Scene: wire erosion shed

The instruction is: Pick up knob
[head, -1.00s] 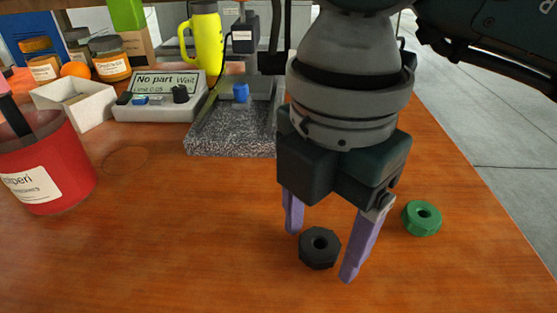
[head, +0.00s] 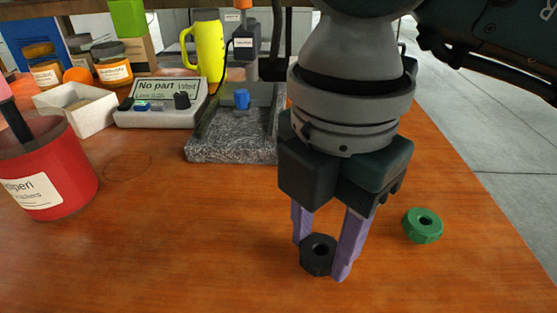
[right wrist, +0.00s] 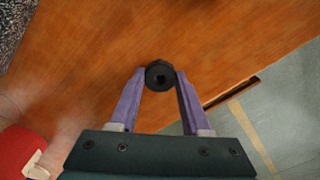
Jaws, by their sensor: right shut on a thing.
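A black knob (head: 317,256) with a hole in its middle is at the front of the wooden table. My right gripper (head: 325,255) points down with its two purple fingers on either side of the knob, shut on it. In the right wrist view the knob (right wrist: 160,75) sits between the fingertips (right wrist: 160,82). The knob seems to be at table height; I cannot tell whether it is lifted. A green knob (head: 423,225) lies to the right of my right gripper, apart from it. My left gripper is not in view.
A red labelled tin (head: 45,175) stands at the left. A white tray (head: 92,119), a grey display unit (head: 160,110) and a stone-based gauge stand (head: 228,150) are farther back. The table's right edge is beyond the green knob. The front left tabletop is clear.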

